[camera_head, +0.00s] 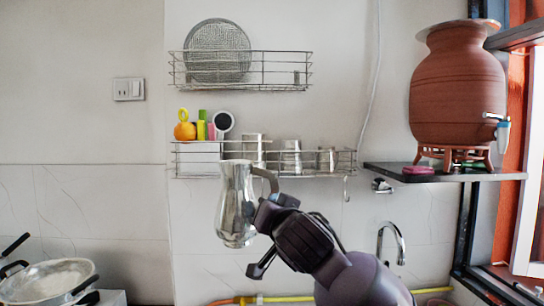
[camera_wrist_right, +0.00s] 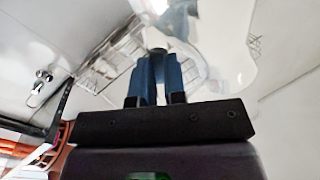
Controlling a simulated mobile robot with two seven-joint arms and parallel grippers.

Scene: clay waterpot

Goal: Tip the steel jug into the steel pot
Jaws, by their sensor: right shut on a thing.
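The steel jug (camera_head: 235,210) hangs in the air at the middle of the head view, about upright with its mouth up. My right gripper (camera_head: 268,203) is shut on the jug's handle, to the right of its body. In the right wrist view the blue fingers (camera_wrist_right: 158,82) close around the handle, and the shiny jug (camera_wrist_right: 232,45) is above and to the right. The steel pot (camera_head: 50,282), wide with dark handles, is at the lower left of the head view, well apart from the jug. The inside of the jug is hidden. My left gripper is out of view.
A wire rack (camera_head: 320,160) with steel cups is on the wall behind the jug. A clay waterpot (camera_head: 458,92) stands on a dark shelf (camera_head: 375,170) at the right, above a tap (camera_head: 392,238). The space between jug and pot looks clear.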

